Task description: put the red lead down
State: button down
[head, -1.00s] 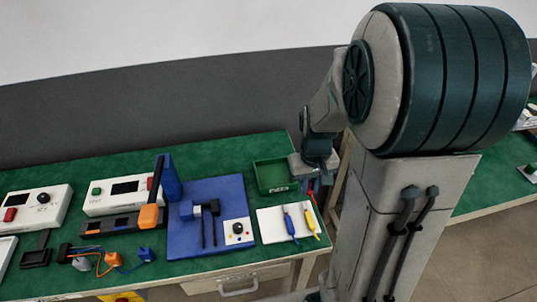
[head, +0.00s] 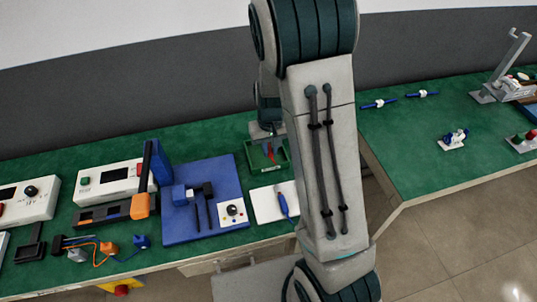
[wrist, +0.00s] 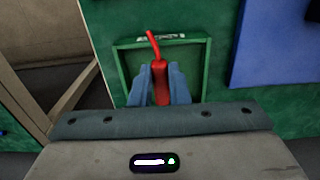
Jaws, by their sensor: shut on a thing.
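The red lead (wrist: 160,82) is held between the two blue fingers of my gripper (wrist: 161,74), which are closed around its body. Its thin red end points up and away in the wrist view. A bit of red also shows below my wrist in the head view (head: 270,151). Behind the lead is a green tray (wrist: 208,70), and the lead appears over its inside. The tray also shows in the head view (head: 252,169), partly hidden by my wrist. I cannot tell how high the lead is above the tray floor.
A white board with a blue lead (head: 282,204) lies in front of the tray, partly hidden by my arm. A blue board (head: 185,232) with black and blue parts is left of the tray. White instruments (head: 107,186) stand further left. The table's right edge is close.

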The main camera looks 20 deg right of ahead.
aim_at(269, 163)
jog(key=shift+w+a+f, duration=0.2)
jog(key=shift+w+f, duration=0.1)
jog(key=shift+f, duration=1.9)
jog(key=shift+f, duration=0.15)
jog(key=c, duration=1.4)
grip_release()
